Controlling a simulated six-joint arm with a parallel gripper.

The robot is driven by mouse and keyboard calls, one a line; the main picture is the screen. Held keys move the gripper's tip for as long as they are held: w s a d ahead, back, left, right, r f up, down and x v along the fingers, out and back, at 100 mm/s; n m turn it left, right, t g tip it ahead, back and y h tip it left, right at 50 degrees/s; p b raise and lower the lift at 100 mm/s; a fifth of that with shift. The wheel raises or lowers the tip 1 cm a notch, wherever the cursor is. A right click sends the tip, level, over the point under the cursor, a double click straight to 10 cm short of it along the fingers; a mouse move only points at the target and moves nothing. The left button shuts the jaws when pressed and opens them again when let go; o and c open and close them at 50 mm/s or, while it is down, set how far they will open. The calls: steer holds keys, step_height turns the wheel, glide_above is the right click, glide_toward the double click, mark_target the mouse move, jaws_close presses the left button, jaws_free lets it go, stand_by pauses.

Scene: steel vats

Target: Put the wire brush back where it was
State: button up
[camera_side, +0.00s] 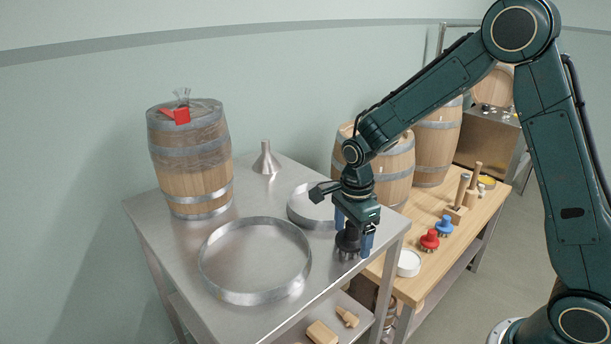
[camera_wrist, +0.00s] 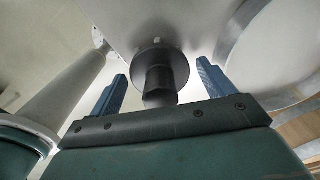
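A black knobbed tool (camera_side: 348,240), with a wide collar and short prongs or bristles below, stands on the steel table (camera_side: 185,268) near its right edge. It may be the wire brush; its underside is too small to tell. My gripper (camera_side: 353,232) is over it, pointing down, with a blue finger on each side. In the wrist view the black knob (camera_wrist: 160,84) rises between the two fingers of my gripper (camera_wrist: 162,72), with a visible gap on both sides. Red (camera_side: 430,240) and blue (camera_side: 444,226) tools of similar shape stand on the wooden bench (camera_side: 408,208).
Two metal hoops lie on the steel table, a large one (camera_side: 204,272) in front and one (camera_side: 292,212) behind my gripper. A funnel (camera_side: 266,160) and a wrapped barrel (camera_side: 190,160) stand further back. A white dish (camera_side: 409,263) and mallets (camera_side: 460,190) are on the bench.

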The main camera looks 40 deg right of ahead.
steer(key=shift+r, duration=0.15)
step_height(320, 180, up, 11)
steer(key=shift+a+f, duration=0.1)
steer(key=shift+r, duration=0.6)
steer(key=shift+s, duration=0.1)
stand_by(0.6)
steer(key=shift+s+r, duration=0.1)
steer(key=shift+r, duration=0.05)
steer(key=s+r+n+t, duration=0.2)
steer(key=s+r+n, duration=0.1)
steer(key=s+n, duration=0.7)
steer(key=s+r+n+t, duration=0.3)
steer(key=s+r+n, duration=0.1)
steer(key=s+n, duration=0.7)
steer(key=shift+s+d+t, duration=0.2)
steer(key=shift+s+t, duration=0.1)
steer(key=shift+s, duration=0.2)
